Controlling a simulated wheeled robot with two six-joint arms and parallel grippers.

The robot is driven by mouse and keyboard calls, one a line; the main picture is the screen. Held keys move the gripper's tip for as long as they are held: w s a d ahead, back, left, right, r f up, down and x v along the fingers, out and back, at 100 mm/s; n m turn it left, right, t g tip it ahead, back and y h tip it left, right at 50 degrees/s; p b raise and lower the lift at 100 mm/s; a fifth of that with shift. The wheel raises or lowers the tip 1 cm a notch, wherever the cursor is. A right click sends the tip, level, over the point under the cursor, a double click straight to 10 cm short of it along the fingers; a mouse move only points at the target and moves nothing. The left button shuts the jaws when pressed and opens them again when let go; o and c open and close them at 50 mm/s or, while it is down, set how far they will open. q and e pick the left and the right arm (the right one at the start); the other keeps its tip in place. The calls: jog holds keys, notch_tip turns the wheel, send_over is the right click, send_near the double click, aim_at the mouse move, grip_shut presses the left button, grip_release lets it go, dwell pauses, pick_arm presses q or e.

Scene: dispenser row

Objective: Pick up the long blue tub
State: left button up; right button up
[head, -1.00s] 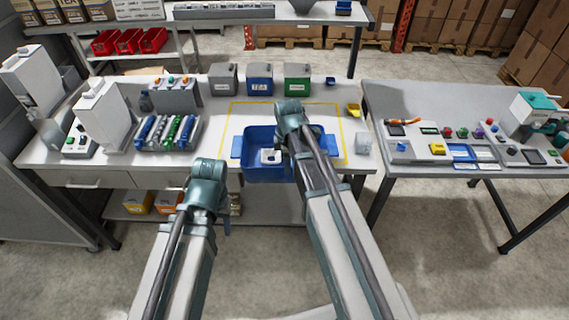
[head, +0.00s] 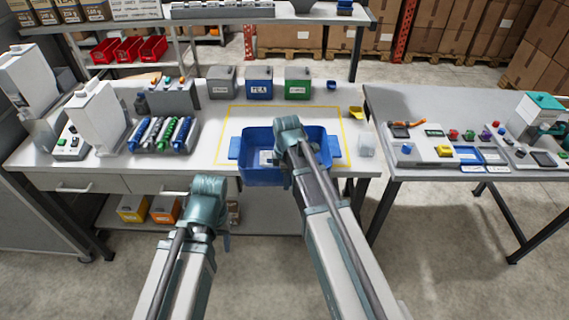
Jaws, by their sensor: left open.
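The long blue tub (head: 262,174) stands on the white table inside a yellow outline, with a blue handle at each end. Something pale lies inside it, mostly hidden. My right gripper (head: 290,150) is over the middle of the tub; the arm and wrist hide its fingers, so I cannot tell whether it touches the tub. My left gripper (head: 226,222) is open and apart from the tub, in front of the table edge at lower left. Its fingers are mostly hidden behind the wrist.
Grey (head: 222,83), blue (head: 259,84) and green (head: 298,83) bins stand behind the tub. A tray of coloured bottles (head: 162,136) and white dispensers (head: 98,115) are left. A yellow scoop (head: 356,113) and clear container (head: 367,146) are right. A second table (head: 430,95) stands further right.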

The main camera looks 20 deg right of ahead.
jog(key=shift+r, duration=0.1)
jog(key=shift+c, duration=0.2)
grip_shut()
dwell(1.1)
